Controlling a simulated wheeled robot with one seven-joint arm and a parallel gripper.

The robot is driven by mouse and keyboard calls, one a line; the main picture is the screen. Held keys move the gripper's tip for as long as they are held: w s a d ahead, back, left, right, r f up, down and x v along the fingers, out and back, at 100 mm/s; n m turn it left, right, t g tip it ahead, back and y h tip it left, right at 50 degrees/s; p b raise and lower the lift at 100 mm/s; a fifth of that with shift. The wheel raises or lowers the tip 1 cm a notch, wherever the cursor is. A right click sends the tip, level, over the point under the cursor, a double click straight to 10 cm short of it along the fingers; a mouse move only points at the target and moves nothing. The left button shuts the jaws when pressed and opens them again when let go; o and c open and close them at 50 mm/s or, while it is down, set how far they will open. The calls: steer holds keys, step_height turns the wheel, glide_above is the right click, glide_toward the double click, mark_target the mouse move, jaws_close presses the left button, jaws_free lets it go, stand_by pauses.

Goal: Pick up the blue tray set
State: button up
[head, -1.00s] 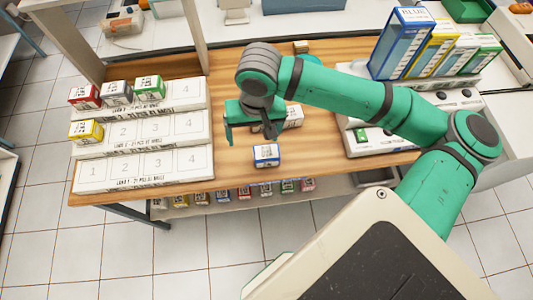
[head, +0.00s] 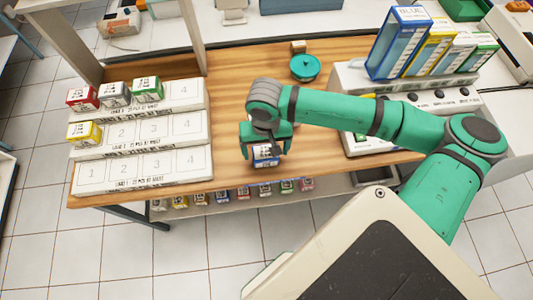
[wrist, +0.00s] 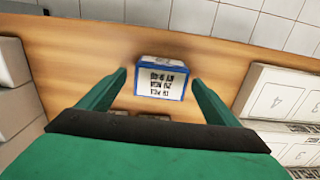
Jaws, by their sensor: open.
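The blue tray set is a small white box with blue edges (head: 265,161) on the wooden table near its front edge. It also shows in the wrist view (wrist: 161,77), with printed text on its face. My gripper (head: 264,152) is above it in the head view. In the wrist view my gripper (wrist: 160,80) is open, with one green finger on each side of the box and clear gaps. The box is not held. My gripper partly hides the box in the head view.
At left a stepped white rack (head: 145,130) holds red, grey, green and yellow boxes. At right stand blue, yellow, white and green cartons (head: 398,45) on a white unit. A teal round pot (head: 305,67) stands behind my arm.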

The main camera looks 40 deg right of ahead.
steer(key=shift+f, duration=0.75)
steer(key=shift+c, duration=0.6)
steer(key=c, duration=1.2)
steer(key=shift+o, duration=0.2)
steer(key=shift+r, duration=0.1)
